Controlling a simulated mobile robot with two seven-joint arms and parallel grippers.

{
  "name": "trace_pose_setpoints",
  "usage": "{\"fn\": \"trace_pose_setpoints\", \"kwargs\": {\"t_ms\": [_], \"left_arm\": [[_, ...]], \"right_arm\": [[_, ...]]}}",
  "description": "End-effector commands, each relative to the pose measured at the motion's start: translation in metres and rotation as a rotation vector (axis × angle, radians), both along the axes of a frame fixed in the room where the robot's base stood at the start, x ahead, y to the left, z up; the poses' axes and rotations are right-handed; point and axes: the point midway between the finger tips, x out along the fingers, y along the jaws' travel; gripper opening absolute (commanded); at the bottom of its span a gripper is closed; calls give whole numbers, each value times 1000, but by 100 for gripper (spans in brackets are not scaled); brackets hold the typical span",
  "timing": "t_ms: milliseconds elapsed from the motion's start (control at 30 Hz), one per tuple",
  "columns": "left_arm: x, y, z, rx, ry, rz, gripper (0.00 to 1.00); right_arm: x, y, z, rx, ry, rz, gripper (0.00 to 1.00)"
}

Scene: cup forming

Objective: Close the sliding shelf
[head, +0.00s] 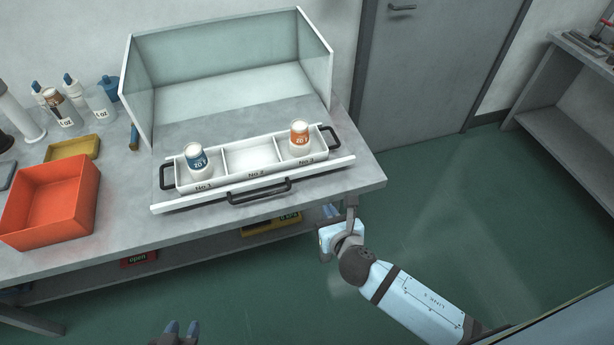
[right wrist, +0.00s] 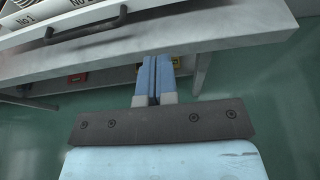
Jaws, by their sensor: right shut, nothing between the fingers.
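The sliding shelf (head: 320,168) is a pale board with a black front handle (head: 258,192). It sits out in front of the glass-walled enclosure (head: 235,72) on the bench. A white tray (head: 250,158) with three compartments rests on it. The handle also shows at the top of the right wrist view (right wrist: 88,28). My right gripper (head: 330,211) is shut and empty, near the bench's front edge, right of the handle and apart from it. Its blue fingers (right wrist: 154,75) point towards the bench. My left gripper (head: 182,328) shows only its fingertips, slightly apart, at the bottom edge.
A blue-labelled cup (head: 195,157) stands in compartment No 1, an orange-labelled cup (head: 299,137) in No 3. No 2 is empty. An orange bin (head: 50,203), a yellow tray (head: 73,148) and bottles stand left. A grey door (head: 430,70) is behind. Floor at right is clear.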

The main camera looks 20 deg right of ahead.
Motion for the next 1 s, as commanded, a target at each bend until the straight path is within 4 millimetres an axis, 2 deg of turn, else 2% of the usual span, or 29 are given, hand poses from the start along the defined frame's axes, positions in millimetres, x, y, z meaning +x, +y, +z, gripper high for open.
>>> {"fn": "trace_pose_setpoints", "kwargs": {"t_ms": [167, 567, 700, 833, 1000], "left_arm": [[0, 0, 2, 0, 0, 0, 38], [0, 2, 5, 4, -1, 2, 38], [0, 3, 7, 5, 1, 4, 38], [0, 4, 9, 7, -1, 5, 38], [0, 4, 9, 6, -1, 6, 38]], "right_arm": [[16, 0, -3, -23, -5, 5, 0], [94, 1, -28, -17, -4, 4, 0], [117, 1, -28, -17, -4, 4, 0], [129, 0, -29, -19, -3, 4, 0], [135, 0, -29, -17, -3, 5, 0]]}}
